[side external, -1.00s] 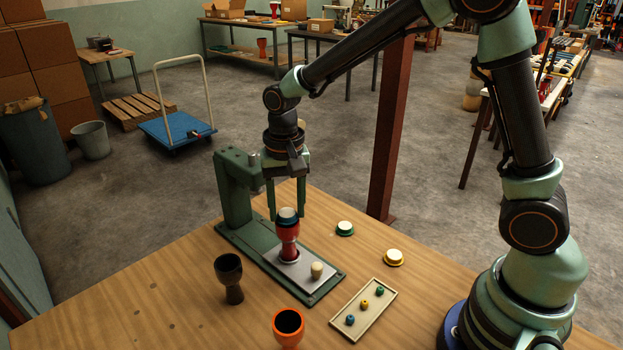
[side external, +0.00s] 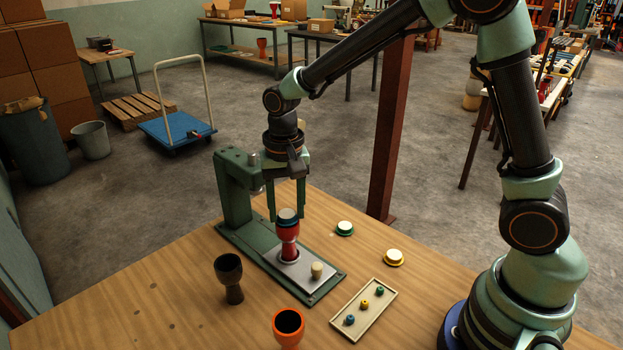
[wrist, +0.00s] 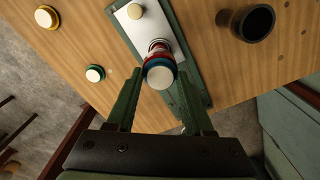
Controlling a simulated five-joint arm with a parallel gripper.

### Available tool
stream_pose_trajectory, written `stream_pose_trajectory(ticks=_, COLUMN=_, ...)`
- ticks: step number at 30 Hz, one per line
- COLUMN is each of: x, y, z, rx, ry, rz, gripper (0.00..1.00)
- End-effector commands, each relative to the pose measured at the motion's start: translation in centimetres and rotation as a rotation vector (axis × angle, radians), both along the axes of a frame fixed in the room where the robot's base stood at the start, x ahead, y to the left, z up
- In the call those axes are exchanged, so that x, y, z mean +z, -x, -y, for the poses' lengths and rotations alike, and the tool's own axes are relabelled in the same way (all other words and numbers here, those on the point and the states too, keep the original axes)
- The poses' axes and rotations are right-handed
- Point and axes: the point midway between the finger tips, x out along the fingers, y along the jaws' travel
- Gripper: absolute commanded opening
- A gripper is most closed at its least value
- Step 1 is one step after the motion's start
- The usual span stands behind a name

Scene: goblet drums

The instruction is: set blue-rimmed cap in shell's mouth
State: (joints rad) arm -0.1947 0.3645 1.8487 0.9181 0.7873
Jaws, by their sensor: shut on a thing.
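The red shell (side external: 288,249) is a goblet-shaped drum body standing upright on the light plate of a green press-like fixture. The blue-rimmed cap (side external: 288,214) is at the shell's mouth. It also shows in the wrist view (wrist: 160,75), pale-faced, covering most of the shell. My gripper (side external: 286,219) points down over the shell, with one finger on each side of the cap, shut on it. The cap looks level in the side view. I cannot tell whether it sits inside the mouth or just on top of it.
The green fixture's post (side external: 235,190) stands close left of my gripper. A dark goblet (side external: 229,272) and an orange one (side external: 288,326) stand in front. A green-rimmed cap (side external: 345,228), a yellow-rimmed cap (side external: 394,257) and a bead tray (side external: 377,311) lie to the right. A cream peg (side external: 317,270) stands on the plate.

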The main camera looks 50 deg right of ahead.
Motion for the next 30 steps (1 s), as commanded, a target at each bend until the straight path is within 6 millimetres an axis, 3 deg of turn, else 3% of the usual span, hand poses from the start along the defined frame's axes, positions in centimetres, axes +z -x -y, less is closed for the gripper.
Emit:
stream_pose_trajectory(ticks=13, x=-0.18, y=0.01, z=0.02, rx=0.0, ry=0.0, rz=0.0, gripper=0.01)
stream_pose_trajectory(ticks=14, x=-0.17, y=0.01, z=0.02, rx=0.0, ry=0.0, rz=0.0, gripper=0.6)
stream_pose_trajectory(ticks=16, x=-0.17, y=0.01, z=0.02, rx=0.0, ry=0.0, rz=0.0, gripper=0.87)
stream_pose_trajectory(ticks=23, x=-0.16, y=0.0, z=0.01, rx=0.0, ry=0.0, rz=0.0, gripper=0.87)
stream_pose_trajectory(ticks=24, x=-0.16, y=0.0, z=0.01, rx=0.0, ry=0.0, rz=0.0, gripper=0.99)
stream_pose_trajectory(ticks=30, x=-0.16, y=0.01, z=0.02, rx=0.0, ry=0.0, rz=0.0, gripper=1.0)
